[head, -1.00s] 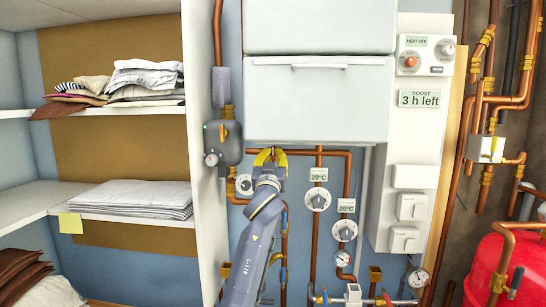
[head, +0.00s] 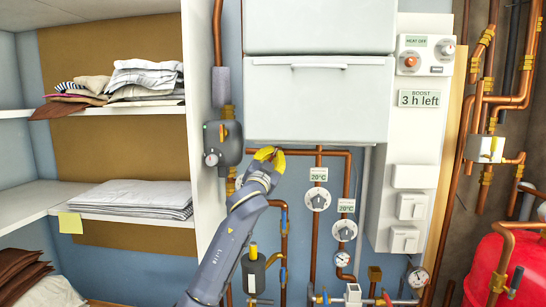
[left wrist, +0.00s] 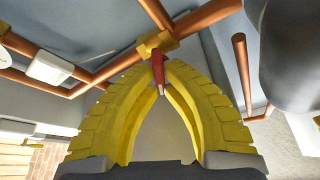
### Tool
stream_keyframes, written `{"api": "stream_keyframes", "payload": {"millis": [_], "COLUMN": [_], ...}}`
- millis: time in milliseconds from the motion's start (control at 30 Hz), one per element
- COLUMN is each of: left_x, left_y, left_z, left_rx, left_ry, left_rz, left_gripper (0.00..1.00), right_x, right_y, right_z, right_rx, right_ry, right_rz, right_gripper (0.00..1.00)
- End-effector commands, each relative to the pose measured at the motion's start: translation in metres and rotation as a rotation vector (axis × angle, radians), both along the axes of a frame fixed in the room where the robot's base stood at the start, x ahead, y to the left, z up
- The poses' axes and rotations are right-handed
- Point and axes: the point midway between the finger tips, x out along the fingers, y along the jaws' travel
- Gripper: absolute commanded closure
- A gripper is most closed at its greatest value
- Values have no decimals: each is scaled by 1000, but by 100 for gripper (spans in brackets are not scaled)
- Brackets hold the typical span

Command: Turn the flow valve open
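The flow valve appears to be the brass valve (left wrist: 157,44) with a small red lever (left wrist: 158,72) on the copper pipe, in the left wrist view. In the head view it is hidden behind my left gripper (head: 268,154), just under the white cabinet. In the left wrist view the yellow fingers of my left gripper (left wrist: 160,76) curve in to either side of the red lever, with their tips close against it. The gripper looks shut on the lever. My right gripper is in neither view.
Two white dials (head: 318,199) and copper pipes lie right of my gripper. A grey boxed unit (head: 222,143) is close on its left, beside the shelf wall (head: 205,100). The white cabinet (head: 320,100) hangs above. A red tank (head: 500,270) stands far right.

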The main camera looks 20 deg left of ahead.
Motion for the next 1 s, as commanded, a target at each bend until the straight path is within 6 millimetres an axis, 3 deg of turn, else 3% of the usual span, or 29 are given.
{"api": "stream_keyframes", "payload": {"millis": [600, 1000], "left_x": [0, 0], "left_y": [1, 0], "left_z": [2, 0], "left_rx": [567, 829], "left_ry": [126, 185], "left_rz": [3, 2], "left_gripper": [100, 100], "right_x": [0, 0], "right_y": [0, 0], "right_z": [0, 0], "right_rx": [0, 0], "right_ry": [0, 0], "right_rz": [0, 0], "right_gripper": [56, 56]}}
